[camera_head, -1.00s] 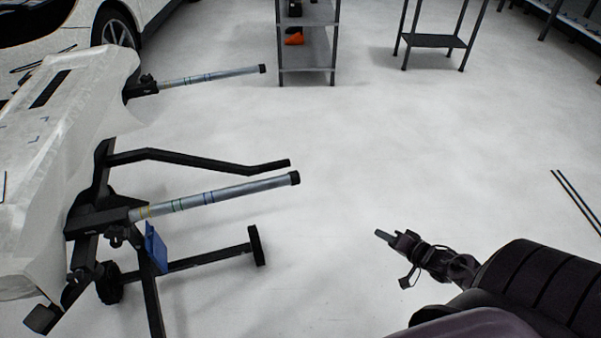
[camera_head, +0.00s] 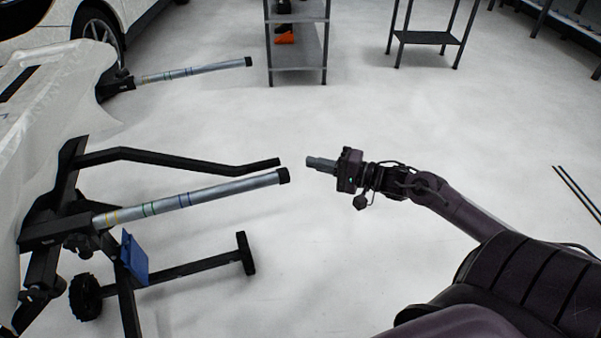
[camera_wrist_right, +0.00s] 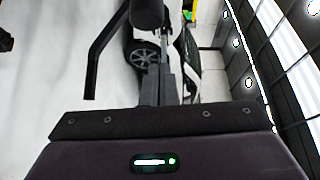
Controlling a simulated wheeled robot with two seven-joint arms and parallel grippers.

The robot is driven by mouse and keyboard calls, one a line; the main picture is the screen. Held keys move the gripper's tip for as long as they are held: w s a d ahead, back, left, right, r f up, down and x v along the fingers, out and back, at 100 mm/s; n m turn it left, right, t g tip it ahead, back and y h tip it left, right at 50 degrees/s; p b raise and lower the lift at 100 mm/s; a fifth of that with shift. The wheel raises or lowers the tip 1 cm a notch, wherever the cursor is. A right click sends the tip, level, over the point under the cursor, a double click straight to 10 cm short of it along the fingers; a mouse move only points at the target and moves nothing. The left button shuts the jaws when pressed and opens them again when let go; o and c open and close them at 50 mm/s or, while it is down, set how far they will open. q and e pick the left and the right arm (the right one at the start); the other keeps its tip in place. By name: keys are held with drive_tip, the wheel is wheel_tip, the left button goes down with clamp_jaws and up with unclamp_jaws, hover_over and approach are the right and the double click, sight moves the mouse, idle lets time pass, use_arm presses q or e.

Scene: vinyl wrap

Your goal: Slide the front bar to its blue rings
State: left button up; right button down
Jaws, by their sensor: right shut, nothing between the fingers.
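The front bar (camera_head: 232,190) is a silver tube with a black end cap, sticking out to the right from a black stand (camera_head: 45,232). It carries yellow, green and blue rings (camera_head: 184,200); the blue ones are farthest out toward the cap. My right gripper (camera_head: 310,162) is shut and empty, just right of the end cap in the head view, seemingly apart from it. In the right wrist view the shut fingers (camera_wrist_right: 161,84) point toward a black cap (camera_wrist_right: 147,12) at the top edge. My left gripper is not in view.
A bent black arm (camera_head: 180,158) runs behind the front bar. A second ringed bar (camera_head: 195,70) lies farther back near a car (camera_head: 98,30). A blue piece (camera_head: 133,257) hangs below the bar. A shelf (camera_head: 297,50) stands behind. The floor between is clear.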

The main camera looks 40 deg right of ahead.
sight(219, 191)
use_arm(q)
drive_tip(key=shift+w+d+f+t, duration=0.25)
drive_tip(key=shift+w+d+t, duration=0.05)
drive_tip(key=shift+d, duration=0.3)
use_arm(e)
drive_tip(key=shift+w+a+f, duration=0.1)
drive_tip(key=shift+w+a, duration=0.1)
drive_tip(key=shift+a, duration=0.5)
drive_tip(key=shift+w+a, duration=0.2)
drive_tip(key=shift+a, duration=0.5)
drive_tip(key=shift+w+a+f, duration=0.1)
drive_tip(key=shift+w+a, duration=0.1)
drive_tip(key=shift+a, duration=0.5)
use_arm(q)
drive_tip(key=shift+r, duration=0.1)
use_arm(e)
drive_tip(key=shift+r, duration=0.1)
